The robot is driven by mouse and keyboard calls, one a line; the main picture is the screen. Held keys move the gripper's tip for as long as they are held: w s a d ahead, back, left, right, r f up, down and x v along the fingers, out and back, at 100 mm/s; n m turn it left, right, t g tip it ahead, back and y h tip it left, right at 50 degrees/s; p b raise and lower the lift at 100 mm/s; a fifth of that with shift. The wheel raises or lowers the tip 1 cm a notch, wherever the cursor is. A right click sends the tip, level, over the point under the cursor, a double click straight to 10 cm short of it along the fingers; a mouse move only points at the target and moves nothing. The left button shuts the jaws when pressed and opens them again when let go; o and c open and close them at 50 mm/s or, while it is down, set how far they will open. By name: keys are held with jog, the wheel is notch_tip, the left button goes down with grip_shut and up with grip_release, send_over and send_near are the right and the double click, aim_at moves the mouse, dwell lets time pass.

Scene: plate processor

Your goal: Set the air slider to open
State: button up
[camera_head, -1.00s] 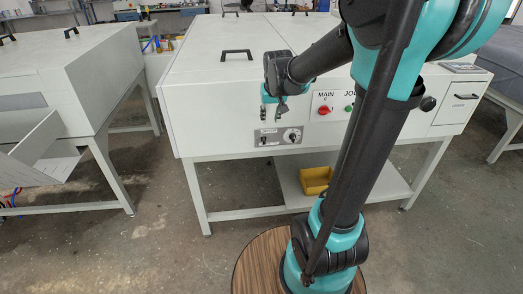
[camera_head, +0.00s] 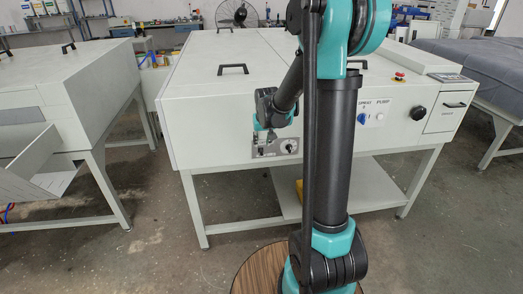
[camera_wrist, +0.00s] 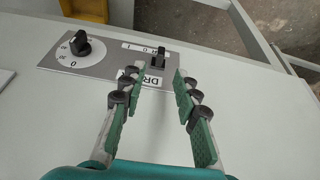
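A grey control panel (camera_wrist: 105,60) on the machine's white front carries a small black slider or lever (camera_wrist: 157,58) beside a white label strip. A black round dial (camera_wrist: 80,44) with a numbered scale is on the same panel. My gripper (camera_wrist: 163,72) is open and empty, its two green-padded fingers apart on either side of the slider, close to the panel. In the head view my gripper (camera_head: 268,137) covers the left part of the panel (camera_head: 284,156), hiding the slider.
The white machine (camera_head: 215,95) has a blue knob, a white button and a black knob (camera_head: 419,113) further right on its front. A yellow bin (camera_wrist: 88,8) sits on the lower shelf. My arm hides part of the front. Another white machine (camera_head: 75,95) stands at left.

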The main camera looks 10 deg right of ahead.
aim_at(261, 150)
jog(key=shift+x, duration=3.3)
grip_shut()
